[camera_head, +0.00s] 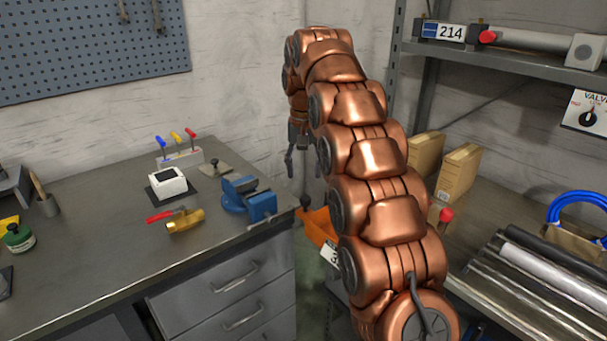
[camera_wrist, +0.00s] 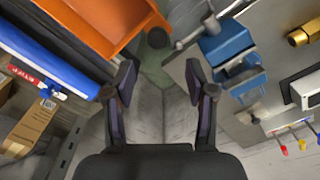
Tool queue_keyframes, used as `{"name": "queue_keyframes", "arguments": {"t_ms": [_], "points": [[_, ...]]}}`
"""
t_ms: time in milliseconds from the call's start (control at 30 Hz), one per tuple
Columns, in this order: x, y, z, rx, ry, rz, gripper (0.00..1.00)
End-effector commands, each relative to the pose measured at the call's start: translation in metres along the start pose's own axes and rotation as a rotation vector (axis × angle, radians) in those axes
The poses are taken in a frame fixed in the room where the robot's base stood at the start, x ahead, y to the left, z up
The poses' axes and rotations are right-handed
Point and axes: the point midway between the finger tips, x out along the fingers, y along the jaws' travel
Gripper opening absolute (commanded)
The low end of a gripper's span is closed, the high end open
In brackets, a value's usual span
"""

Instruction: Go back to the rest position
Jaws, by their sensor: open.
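My copper-coloured arm reaches up and forward from the lower right in the head view. My gripper (camera_head: 302,150) hangs at its far end, near the right edge of the workbench. In the wrist view my gripper (camera_wrist: 160,85) shows two dark fingers spread wide apart with nothing between them. Below the gap lies grey floor. The blue vise (camera_wrist: 230,55) is to the right of the fingers and an orange bin (camera_wrist: 105,25) is to the upper left, both apart from them.
The orange bin (camera_head: 318,226) sits low between bench and shelf. The right shelf (camera_head: 520,68) carries a cylinder; cardboard boxes (camera_head: 458,172) stand below.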

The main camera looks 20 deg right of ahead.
Motion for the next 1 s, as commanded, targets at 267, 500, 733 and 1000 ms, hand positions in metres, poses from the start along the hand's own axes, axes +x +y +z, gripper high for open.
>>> {"name": "queue_keyframes", "arguments": {"t_ms": [267,500,733,1000], "points": [[-0.002,0.000,0.000,0.000,-0.001,0.000,0.56],[-0.005,0.001,0.005,-0.003,-0.002,0.001,0.56],[-0.019,0.008,0.040,-0.031,-0.019,0.005,0.56],[-0.029,0.020,0.099,-0.076,-0.045,0.011,0.56]]}}
